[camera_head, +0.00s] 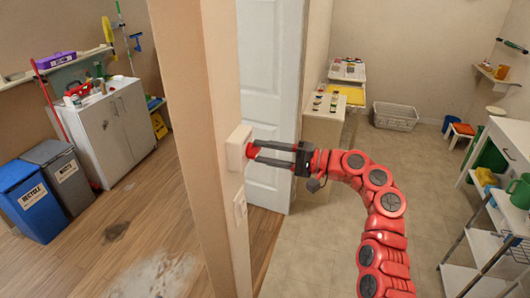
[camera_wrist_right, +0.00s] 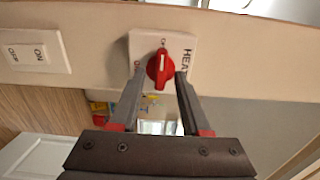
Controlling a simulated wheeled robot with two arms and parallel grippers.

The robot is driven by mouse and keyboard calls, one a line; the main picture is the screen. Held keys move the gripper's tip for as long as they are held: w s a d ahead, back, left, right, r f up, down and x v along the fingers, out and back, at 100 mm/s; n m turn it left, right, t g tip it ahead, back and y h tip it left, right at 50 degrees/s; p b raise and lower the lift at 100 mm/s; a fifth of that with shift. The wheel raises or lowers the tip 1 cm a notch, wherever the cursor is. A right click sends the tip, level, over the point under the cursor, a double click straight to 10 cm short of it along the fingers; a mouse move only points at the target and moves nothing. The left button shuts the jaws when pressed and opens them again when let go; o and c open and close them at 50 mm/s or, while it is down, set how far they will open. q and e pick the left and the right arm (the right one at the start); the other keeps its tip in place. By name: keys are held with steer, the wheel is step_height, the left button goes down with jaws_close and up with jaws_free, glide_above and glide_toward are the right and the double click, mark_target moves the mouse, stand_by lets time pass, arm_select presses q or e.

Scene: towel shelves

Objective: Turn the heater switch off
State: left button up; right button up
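The heater switch (camera_head: 238,147) is a white plate on the end of the wall, with a red knob (camera_head: 250,151). In the right wrist view the red knob (camera_wrist_right: 160,70) has a white mark pointing to the picture's top. Part of the word "HEAT" shows on the plate (camera_wrist_right: 181,50); the small position labels are hard to read. My right gripper (camera_head: 255,152) reaches the knob from the right. In the wrist view its two fingers (camera_wrist_right: 161,76) are apart, one on each side of the knob, with narrow gaps visible. My left gripper is not in view.
A second white ON/OFF switch (camera_wrist_right: 38,55) is on the same wall, below the heater switch in the head view (camera_head: 240,206). A white door (camera_head: 268,85) stands behind my right gripper. Shelves (camera_head: 470,278) stand at the right; tiled floor between is clear.

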steer(key=b+v, duration=0.6)
steer(key=v, duration=1.1)
steer(key=shift+d+b, duration=0.15)
steer(key=shift+b, duration=0.2)
